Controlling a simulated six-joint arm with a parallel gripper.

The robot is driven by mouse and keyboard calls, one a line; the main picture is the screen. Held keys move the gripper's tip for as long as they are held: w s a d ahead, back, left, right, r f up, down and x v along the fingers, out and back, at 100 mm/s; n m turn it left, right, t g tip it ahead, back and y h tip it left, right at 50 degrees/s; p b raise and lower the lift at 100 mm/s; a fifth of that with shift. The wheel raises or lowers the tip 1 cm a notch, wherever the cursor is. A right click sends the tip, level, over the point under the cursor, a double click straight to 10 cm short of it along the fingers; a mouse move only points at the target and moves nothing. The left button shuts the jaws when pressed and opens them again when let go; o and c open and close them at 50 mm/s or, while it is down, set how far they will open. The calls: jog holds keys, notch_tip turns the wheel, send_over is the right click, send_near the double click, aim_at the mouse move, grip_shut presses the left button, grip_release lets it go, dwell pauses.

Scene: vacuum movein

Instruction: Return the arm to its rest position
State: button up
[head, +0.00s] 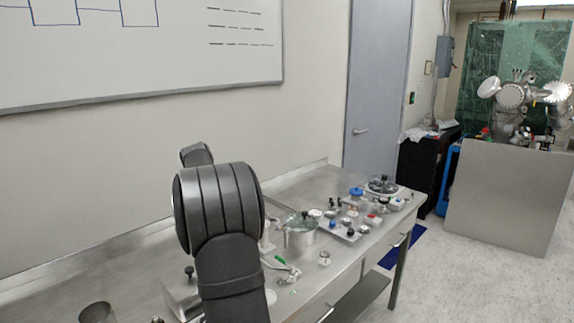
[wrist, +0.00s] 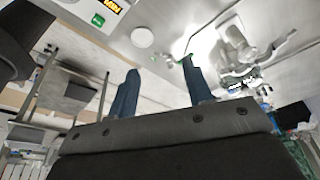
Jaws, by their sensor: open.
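My gripper (wrist: 161,88) shows in the wrist view as two dark blue fingers, spread well apart with nothing between them. In the head view my dark arm stands in front of the left part of the steel bench (head: 135,262), and the gripper is hidden behind it. No held object shows in the wrist view.
The bench carries a metal pot (head: 301,238), a green-handled part (head: 281,260), a small metal fitting (head: 324,258), and several small parts farther right. A whiteboard (head: 140,60) hangs on the wall behind.

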jog(key=shift+w+f+n+t+y, duration=0.2)
jog(key=shift+w+n, duration=0.25)
jog(key=shift+n, duration=0.4)
jog(key=shift+w+f+n+t+y, duration=0.15)
jog(key=shift+w+n, duration=0.25)
jog(key=shift+n, duration=0.45)
jog(key=shift+r, duration=0.1)
jog(key=shift+o, duration=0.4)
dwell(0.5)
